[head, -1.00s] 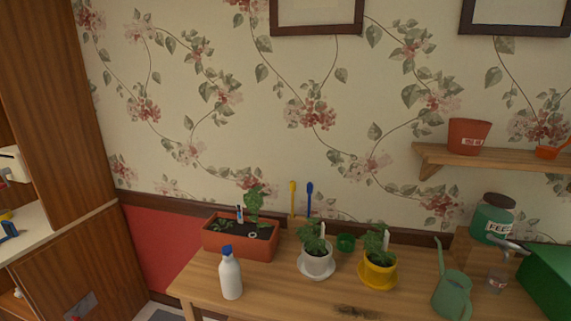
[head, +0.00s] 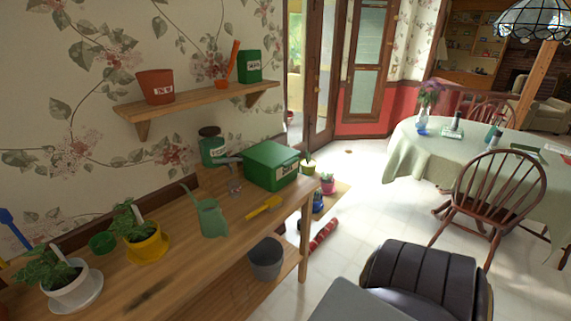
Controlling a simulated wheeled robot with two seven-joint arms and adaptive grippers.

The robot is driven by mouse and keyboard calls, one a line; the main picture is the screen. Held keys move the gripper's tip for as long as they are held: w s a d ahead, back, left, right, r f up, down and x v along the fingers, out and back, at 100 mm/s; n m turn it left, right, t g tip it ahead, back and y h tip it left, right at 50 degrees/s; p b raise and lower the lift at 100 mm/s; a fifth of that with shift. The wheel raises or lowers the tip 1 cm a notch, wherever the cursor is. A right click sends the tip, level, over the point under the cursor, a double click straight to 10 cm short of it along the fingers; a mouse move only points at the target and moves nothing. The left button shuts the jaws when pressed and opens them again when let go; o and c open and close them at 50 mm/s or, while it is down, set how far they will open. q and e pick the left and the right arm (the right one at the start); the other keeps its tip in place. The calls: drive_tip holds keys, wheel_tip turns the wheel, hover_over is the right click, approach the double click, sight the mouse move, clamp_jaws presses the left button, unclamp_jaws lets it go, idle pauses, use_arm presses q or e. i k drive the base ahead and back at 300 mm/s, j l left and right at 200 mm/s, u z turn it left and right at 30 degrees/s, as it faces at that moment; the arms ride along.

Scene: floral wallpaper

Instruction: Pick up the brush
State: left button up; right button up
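A yellow hand tool (head: 264,207) lies flat near the right end of the wooden workbench in the head view. It looks like a brush, but it is too small to be sure. A blue long-handled tool (head: 14,229) stands against the wall at the far left edge; its lower part is cut off. I cannot tell whether it is a brush. Neither of my grippers is in view.
The wooden workbench (head: 196,259) also holds a green watering can (head: 211,218), a green box (head: 271,165), a spray bottle (head: 234,181) and potted plants. A grey bucket (head: 266,259) is below its right end. A round table (head: 410,150) and chair (head: 500,187) stand right.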

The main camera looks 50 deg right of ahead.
sight(271, 205)
drive_tip(key=z, duration=1.5)
